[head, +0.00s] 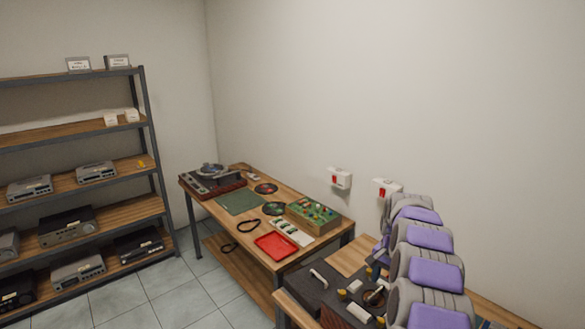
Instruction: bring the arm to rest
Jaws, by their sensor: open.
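My grey arm with purple pads (430,270) rises from the lower right and reaches forward over the near bench, in front of the wall. My gripper (376,270) shows only in part, as dark pieces at the left side of the arm, above the dark device on the bench. It is open. I see nothing held in it. Most of the gripper is hidden behind the arm links, and I cannot tell how far it is above the bench.
A dark device (335,298) with a pale handle and knobs stands close by the arm. The farther bench (222,221) holds a turntable (212,181), red tray (276,245) and green circuit box (313,216). Shelves (85,133) stand left; floor (165,290) is clear.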

